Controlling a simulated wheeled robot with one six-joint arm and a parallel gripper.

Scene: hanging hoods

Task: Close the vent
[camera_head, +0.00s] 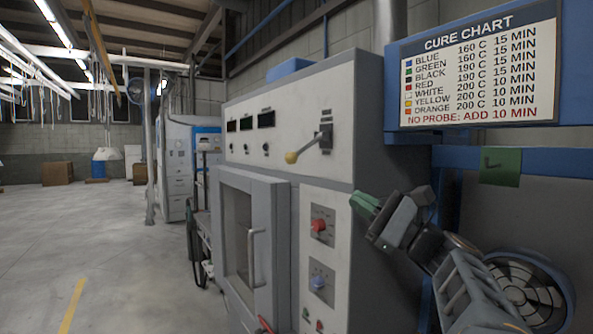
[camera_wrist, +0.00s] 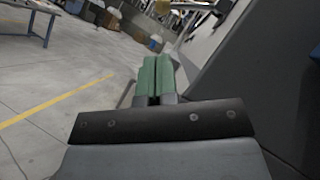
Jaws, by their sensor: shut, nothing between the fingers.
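A grey oven cabinet (camera_head: 345,100) stands in the middle of the head view. A lever (camera_head: 308,148) with a yellow knob (camera_head: 291,157) sticks out from its upper control panel, pointing left and slightly down. The small labels above the lever are too small to read, so I cannot tell which part is marked as the vent. My gripper (camera_head: 366,208) is right of and below the lever, near the cabinet's right side and apart from the lever. Its green fingers (camera_wrist: 158,78) are together and empty in the wrist view.
The oven door (camera_head: 268,220) has a vertical handle (camera_head: 256,258). A red knob (camera_head: 319,225) and a blue knob (camera_head: 318,283) sit on the lower panel. A cure chart (camera_head: 480,70) hangs at the right. The floor (camera_head: 110,240) at the left is open.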

